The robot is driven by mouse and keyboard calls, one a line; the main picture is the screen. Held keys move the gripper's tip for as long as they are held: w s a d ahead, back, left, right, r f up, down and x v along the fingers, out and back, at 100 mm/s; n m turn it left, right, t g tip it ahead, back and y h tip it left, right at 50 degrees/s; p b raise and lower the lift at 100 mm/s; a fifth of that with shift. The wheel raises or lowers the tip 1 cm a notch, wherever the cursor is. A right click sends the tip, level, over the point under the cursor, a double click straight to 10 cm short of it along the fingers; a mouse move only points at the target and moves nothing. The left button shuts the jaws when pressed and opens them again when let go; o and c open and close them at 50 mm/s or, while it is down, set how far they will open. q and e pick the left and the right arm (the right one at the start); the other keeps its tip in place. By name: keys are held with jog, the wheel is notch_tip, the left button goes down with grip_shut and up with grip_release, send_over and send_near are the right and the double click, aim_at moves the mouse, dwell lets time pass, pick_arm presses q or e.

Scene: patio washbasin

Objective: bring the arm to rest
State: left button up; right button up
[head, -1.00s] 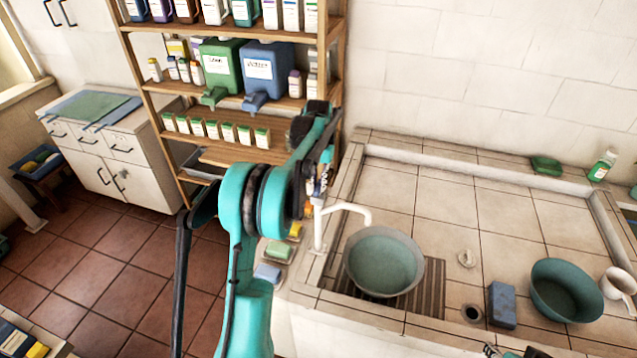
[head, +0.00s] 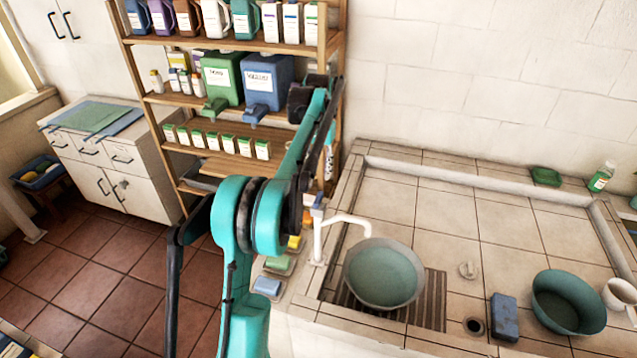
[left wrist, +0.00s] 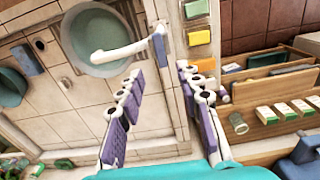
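My left arm rises from the bottom of the head view, bends at the teal elbow and reaches toward the shelf's right post. My left gripper (head: 328,158) hangs at its far end, partly hidden by the forearm. In the left wrist view the two purple-padded fingers (left wrist: 160,76) stand apart with nothing between them, so it is open and empty. It is above the left rim of the washbasin counter, near the white tap (head: 318,238), which also shows in the left wrist view (left wrist: 120,50). My right gripper is not clearly visible.
A basin (head: 383,275) stands under the tap. A blue sponge (head: 503,316) and teal bowl (head: 568,303) are to its right. The wooden shelf (head: 228,158) with boxes and jugs is close to the left arm. Tiled floor is open at left.

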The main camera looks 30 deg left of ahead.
pick_arm(q)
jog(key=shift+r, duration=0.95)
jog(key=shift+d, duration=0.1)
